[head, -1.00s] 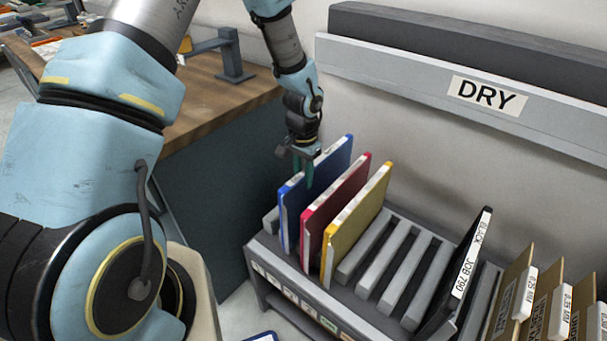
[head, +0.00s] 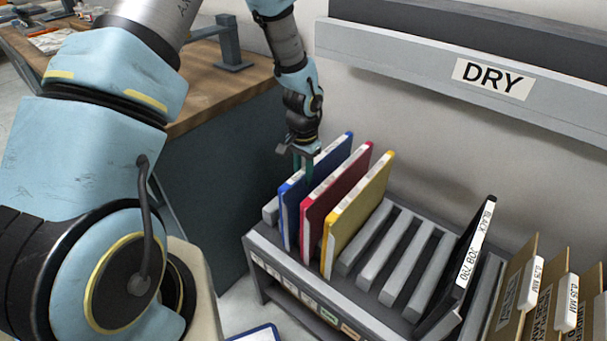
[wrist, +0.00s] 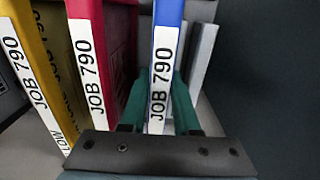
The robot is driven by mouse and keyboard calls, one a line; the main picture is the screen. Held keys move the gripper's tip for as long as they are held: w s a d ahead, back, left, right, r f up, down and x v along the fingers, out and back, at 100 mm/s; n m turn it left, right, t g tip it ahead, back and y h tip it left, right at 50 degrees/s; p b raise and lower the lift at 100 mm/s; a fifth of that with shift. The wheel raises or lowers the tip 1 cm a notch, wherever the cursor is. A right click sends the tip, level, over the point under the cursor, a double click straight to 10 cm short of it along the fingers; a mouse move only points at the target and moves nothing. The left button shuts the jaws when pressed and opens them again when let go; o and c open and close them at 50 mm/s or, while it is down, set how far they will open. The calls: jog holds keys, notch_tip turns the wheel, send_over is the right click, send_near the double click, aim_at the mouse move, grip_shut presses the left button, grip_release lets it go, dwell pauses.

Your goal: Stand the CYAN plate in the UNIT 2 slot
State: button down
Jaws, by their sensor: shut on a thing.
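The cyan plate, which looks plain blue (head: 325,172), stands upright at the left end of the rack (head: 262,240), beside the magenta plate. My gripper (head: 303,162) is above it at its near upper edge. In the wrist view, the green fingers of my gripper (wrist: 160,105) are shut on the blue plate (wrist: 168,25), one on each side of its white JOB 790 label. Its lower edge is down among the rack's dividers; whether it touches the bottom is hidden. The small slot labels (head: 290,285) on the rack front are too small to read.
The magenta plate (head: 340,190) and yellow plate (head: 362,205) stand close to the right. Empty slots (head: 395,255) follow, then a black plate (head: 465,265) leans. Brown folders (head: 515,290) stand at far right. A DRY-labelled rail (head: 560,95) runs along the wall. A wooden bench (head: 220,95) is behind left.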

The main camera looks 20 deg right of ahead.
jog(key=shift+f, duration=0.25)
jog(key=c, duration=0.6)
grip_release()
jog(key=shift+o, duration=0.2)
notch_tip(320, 180, up, 11)
jog(key=shift+f+b, duration=0.15)
jog(key=shift+b, duration=0.9)
notch_tip(320, 180, up, 5)
jog(key=p, duration=0.4)
